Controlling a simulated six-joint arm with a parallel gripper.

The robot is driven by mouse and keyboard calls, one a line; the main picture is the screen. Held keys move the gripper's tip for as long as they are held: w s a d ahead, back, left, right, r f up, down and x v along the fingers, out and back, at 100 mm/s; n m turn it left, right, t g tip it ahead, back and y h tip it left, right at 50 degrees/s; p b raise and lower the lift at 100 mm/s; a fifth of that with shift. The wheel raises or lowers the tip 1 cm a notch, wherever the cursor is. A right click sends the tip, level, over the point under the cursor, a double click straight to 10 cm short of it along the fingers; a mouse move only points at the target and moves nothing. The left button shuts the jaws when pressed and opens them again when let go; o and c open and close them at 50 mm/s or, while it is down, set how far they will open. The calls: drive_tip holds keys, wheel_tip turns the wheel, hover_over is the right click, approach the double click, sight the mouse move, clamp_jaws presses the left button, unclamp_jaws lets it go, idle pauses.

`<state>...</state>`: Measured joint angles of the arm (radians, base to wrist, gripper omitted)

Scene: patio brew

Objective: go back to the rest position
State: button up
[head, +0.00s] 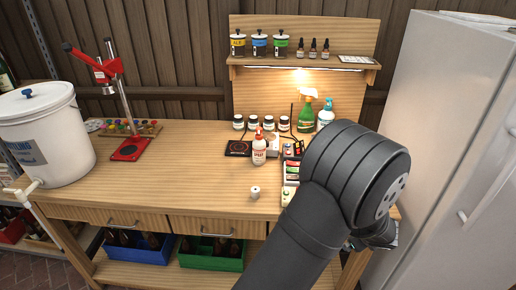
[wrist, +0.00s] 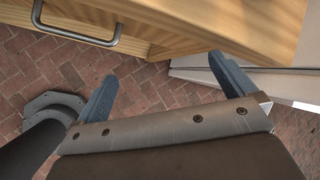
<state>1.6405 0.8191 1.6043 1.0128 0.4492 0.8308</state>
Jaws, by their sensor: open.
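My gripper (wrist: 165,85) shows in the wrist view with its two blue-grey fingers spread wide apart. Nothing is between them but a view of the brick floor (wrist: 150,75). In the head view my arm reaches up from the bottom and bends over at the right end of the wooden bench (head: 190,190). The gripper end is mostly hidden behind the arm there, near the bench's right edge. In the wrist view the bench edge and a drawer handle (wrist: 75,35) lie just beyond the fingers, with no contact visible.
A white bucket (head: 45,130) and a red capper (head: 115,90) stand at the left. Bottles, including a white one (head: 259,150), and jars stand mid-bench. A small white piece (head: 255,192) lies near the front. A fridge (head: 450,120) stands close at the right.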

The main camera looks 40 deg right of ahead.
drive_tip(key=w+r+n+g+h, duration=0.2)
drive_tip(key=w+r+n+h, duration=0.2)
drive_tip(key=r+n, duration=0.75)
drive_tip(key=w+a+r+t, duration=0.1)
drive_tip(key=w, duration=0.4)
drive_tip(key=w+a+r+m, duration=0.1)
drive_tip(key=w+a, duration=0.1)
drive_tip(key=w, duration=0.4)
drive_tip(key=w+a+r+m+t+h, duration=0.1)
drive_tip(key=w+a+r, duration=0.1)
drive_tip(key=w, duration=0.4)
drive_tip(key=shift+w+t, duration=0.25)
drive_tip(key=shift+t, duration=0.05)
drive_tip(key=w+a+r+n+t, duration=0.1)
drive_tip(key=w+a+t, duration=0.3)
drive_tip(key=w+a, duration=0.8)
drive_tip(key=r+x, duration=0.1)
drive_tip(key=x, duration=1.1)
drive_tip(key=shift+w+t, duration=0.3)
drive_tip(key=shift+w, duration=0.05)
drive_tip(key=shift+d+r, duration=0.1)
drive_tip(key=v, duration=1)
drive_tip(key=shift+w+d, duration=0.1)
